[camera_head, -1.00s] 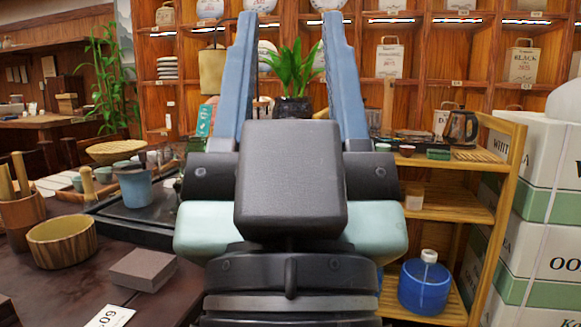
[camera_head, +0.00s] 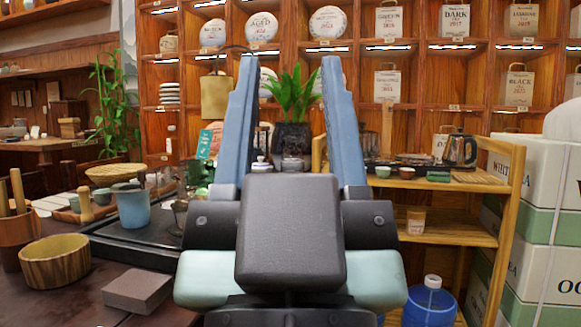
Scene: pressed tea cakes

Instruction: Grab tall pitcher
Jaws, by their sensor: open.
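My gripper (camera_head: 289,62) fills the middle of the view, its two long blue fingers pointing up and apart. It is open, with nothing held between the fingers. No vessel is clearly marked as the tall pitcher. A blue-grey cup-like vessel (camera_head: 133,208) stands upright on the dark tea tray (camera_head: 125,250), left of my gripper. A dark glass vessel (camera_head: 180,216) stands right of it, close to my gripper's left side and partly hidden. A glass kettle with a dark handle (camera_head: 461,150) stands on the wooden shelf at the right, apart from my gripper.
A wooden bowl (camera_head: 57,261) and a grey-brown block (camera_head: 138,290) lie on the dark table at left. A potted plant (camera_head: 293,98) shows between the fingers. A wooden rack (camera_head: 507,165) and stacked boxes (camera_head: 535,240) stand at right, with a blue jug (camera_head: 430,305) below.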

